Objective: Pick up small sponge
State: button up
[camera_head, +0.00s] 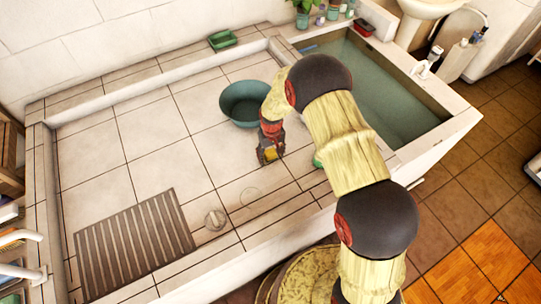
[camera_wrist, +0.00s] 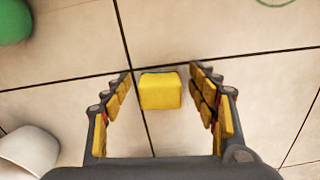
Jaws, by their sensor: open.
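Clear gaps show between the sponge and both fingers. In the head view my gripper (camera_head: 269,154) is low over the tiled basin, in front of the green tub. I cannot clearly tell the sponge from the yellow finger pads there.
A green round tub (camera_head: 240,104) stands behind my gripper. A green object (camera_head: 318,160) is beside my arm, partly hidden. A slatted mat (camera_head: 134,245) lies at front left. The water-filled trough (camera_head: 385,95) is at right. A white rounded object (camera_wrist: 28,148) shows at lower left.

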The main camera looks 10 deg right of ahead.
aim_at(272, 154)
jog(key=shift+c, duration=0.8)
jog(key=c, duration=0.7)
jog(key=shift+c, duration=0.6)
jog(key=shift+r, duration=0.1)
jog(key=shift+r, duration=0.5)
notch_tip(272, 154, up, 2)
jog(key=shift+r+p, duration=0.25)
jog(key=shift+p, duration=0.1)
jog(key=s+d+r+p, duration=0.1)
jog(key=s+r+p, duration=0.1)
jog(key=s+r, duration=0.7)
jog(key=shift+s+d+r, duration=0.2)
jog(key=shift+s+d, duration=0.05)
jog(key=shift+s, duration=2.25)
